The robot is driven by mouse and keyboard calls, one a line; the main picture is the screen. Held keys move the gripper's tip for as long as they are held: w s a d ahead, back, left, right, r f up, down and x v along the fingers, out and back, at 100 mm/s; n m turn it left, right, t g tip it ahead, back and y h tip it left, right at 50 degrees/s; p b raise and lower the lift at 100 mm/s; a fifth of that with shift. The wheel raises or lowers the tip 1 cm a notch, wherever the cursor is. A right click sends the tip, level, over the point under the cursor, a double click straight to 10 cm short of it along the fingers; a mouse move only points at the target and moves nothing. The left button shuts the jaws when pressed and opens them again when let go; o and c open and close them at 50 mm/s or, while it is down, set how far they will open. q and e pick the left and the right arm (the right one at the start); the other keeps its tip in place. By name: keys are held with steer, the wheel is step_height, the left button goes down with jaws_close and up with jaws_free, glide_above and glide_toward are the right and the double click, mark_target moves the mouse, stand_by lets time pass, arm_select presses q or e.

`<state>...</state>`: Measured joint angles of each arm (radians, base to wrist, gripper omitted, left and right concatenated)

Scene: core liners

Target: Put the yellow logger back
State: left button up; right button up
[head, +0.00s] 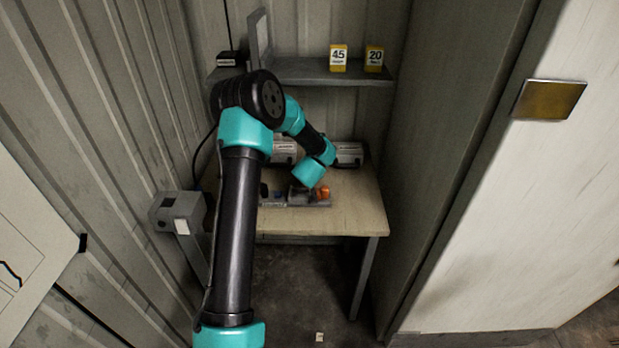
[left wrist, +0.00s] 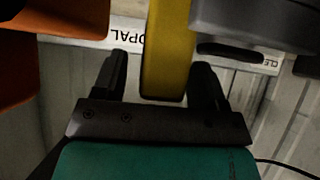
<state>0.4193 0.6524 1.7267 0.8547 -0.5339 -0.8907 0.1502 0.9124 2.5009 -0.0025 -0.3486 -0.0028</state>
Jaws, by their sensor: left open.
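The yellow logger (left wrist: 166,45) shows in the left wrist view as an upright yellow strip between the two dark fingers of my left gripper (left wrist: 160,78). The fingers are open, with a gap visible on the left side of it; I cannot tell whether the right finger touches it. In the head view my left arm reaches over the grey rack (head: 272,204) on the table, and its wrist hides the gripper and the yellow logger. A white label strip (left wrist: 128,30) with "OPAL" lettering lies behind the logger. My right gripper is not in view.
An orange item (head: 322,192) stands at the rack's right end, also large in the left wrist view (left wrist: 75,18). A grey item (left wrist: 255,22) is close on the right there. Grey boxes (head: 349,153) line the table's back. A shelf (head: 310,72) holds yellow-and-white cards (head: 338,58).

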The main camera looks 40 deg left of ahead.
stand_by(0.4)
arm_select(q)
steer(key=c, duration=1.1)
step_height(320, 180, up, 10)
steer(key=shift+r, duration=0.1)
steer(key=shift+c, duration=0.2)
stand_by(0.3)
